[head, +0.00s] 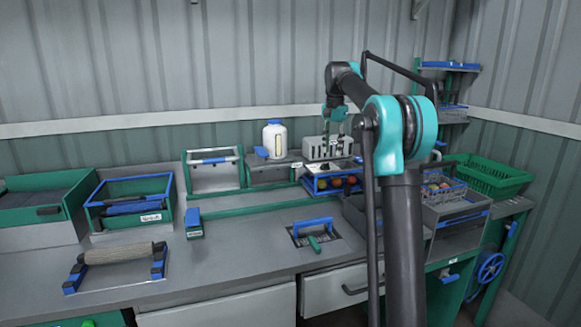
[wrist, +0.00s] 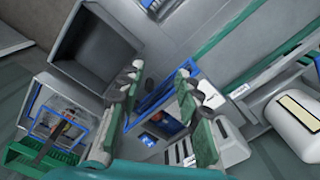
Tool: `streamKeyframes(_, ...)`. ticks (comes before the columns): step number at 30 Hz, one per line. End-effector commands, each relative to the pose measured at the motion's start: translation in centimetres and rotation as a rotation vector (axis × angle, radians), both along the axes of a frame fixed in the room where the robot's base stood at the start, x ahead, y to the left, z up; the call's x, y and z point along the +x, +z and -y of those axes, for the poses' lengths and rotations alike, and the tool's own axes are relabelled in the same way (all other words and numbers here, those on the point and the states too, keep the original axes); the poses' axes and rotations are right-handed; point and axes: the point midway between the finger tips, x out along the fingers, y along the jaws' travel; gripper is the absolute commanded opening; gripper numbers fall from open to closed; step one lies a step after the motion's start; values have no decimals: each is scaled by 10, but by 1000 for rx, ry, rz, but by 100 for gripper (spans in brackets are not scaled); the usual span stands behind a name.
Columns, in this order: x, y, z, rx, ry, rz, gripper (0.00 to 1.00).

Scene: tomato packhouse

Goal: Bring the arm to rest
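My arm (head: 400,200) rises in front of the bench, bends at a teal joint and reaches back and left. My gripper (head: 333,150) points down above a blue-rimmed tray (head: 318,193) holding a few red and orange round fruits. In the wrist view my gripper (wrist: 160,85) has its two green fingers well apart, with nothing held between them. Blue edges and a dark tray interior show below and between the fingers. The exact height above the tray is hard to tell.
A white jug (head: 275,140) and a grey slotted block (head: 325,148) stand behind the tray. A green basket (head: 490,178) and a wire basket (head: 443,190) are at right. A blue-handled plate (head: 312,228) and a roller stand (head: 118,255) lie in front. The bench's front middle (head: 230,258) is clear.

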Motion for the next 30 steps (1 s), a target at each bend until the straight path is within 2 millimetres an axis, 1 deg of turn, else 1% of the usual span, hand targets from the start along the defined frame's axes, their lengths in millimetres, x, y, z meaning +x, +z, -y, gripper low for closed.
streamKeyframes(5,-12,-13,3,0,39,21,34)
streamKeyframes(8,-23,-23,5,-1,69,35,34)
streamKeyframes(11,-36,-36,8,-2,104,53,34)
streamKeyframes(14,-56,-54,11,-4,149,75,34)
streamKeyframes(17,-85,-79,15,-10,210,106,34)
streamKeyframes(23,-164,-145,24,-32,349,175,34)
streamKeyframes(24,-182,-159,25,-37,377,189,34)
streamKeyframes(26,-209,-180,27,-47,418,210,34)
streamKeyframes(27,-229,-195,28,-54,446,222,34)
streamKeyframes(29,-258,-217,30,-64,487,242,34)
streamKeyframes(30,-278,-232,31,-72,515,254,34)
